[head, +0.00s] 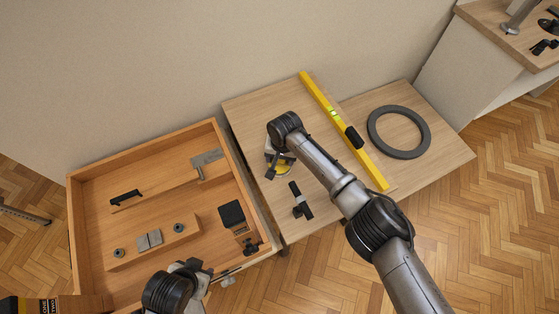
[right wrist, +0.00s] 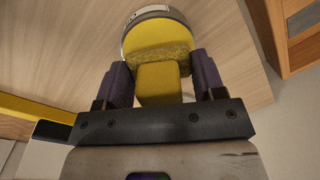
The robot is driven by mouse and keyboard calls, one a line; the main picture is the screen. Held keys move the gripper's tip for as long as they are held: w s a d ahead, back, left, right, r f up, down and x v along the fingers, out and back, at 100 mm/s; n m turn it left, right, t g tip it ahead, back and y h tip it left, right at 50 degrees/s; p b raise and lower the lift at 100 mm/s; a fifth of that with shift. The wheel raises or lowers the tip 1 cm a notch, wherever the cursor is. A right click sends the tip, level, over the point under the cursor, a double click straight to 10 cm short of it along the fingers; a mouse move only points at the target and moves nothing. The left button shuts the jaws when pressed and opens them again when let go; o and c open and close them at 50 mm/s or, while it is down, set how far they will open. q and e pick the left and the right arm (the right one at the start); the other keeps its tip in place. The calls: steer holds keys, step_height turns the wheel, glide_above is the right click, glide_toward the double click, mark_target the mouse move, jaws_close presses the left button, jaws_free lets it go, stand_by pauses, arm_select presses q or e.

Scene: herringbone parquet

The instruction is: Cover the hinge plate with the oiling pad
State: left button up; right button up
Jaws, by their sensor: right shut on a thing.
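The hinge plate (head: 149,240) is a small grey plate on a wooden block (head: 190,238) in the open wooden drawer at left; its top is uncovered. In the right wrist view, my right gripper (right wrist: 162,76) is shut on a yellow piece that looks like the oiling pad (right wrist: 158,83). A wider round yellow part with a pale rim shows beyond it. In the head view, my right gripper (head: 280,158) points down over the table, and its wrist partly hides the pad. My left gripper (head: 196,268) is over the drawer's front, its jaw opening unclear.
The drawer (head: 76,222) also holds a black-handled tool (head: 125,197), a grey square (head: 206,163) and a black-topped block (head: 232,214). A black clamp-like tool (head: 300,200), a yellow level (head: 340,128) and a grey ring (head: 371,132) lie on the table.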

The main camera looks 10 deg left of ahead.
steer(key=shift+f, duration=0.1)
stand_by(0.5)
steer(key=shift+f+b, duration=0.3)
steer(key=shift+f, duration=0.05)
stand_by(1.0)
steer(key=shift+f+p, duration=0.15)
steer(key=shift+p, duration=0.15)
stand_by(0.7)
step_height(320, 180, up, 4)
steer(key=p, duration=0.4)
step_height(320, 180, up, 3)
steer(key=p, duration=0.4)
stand_by(0.4)
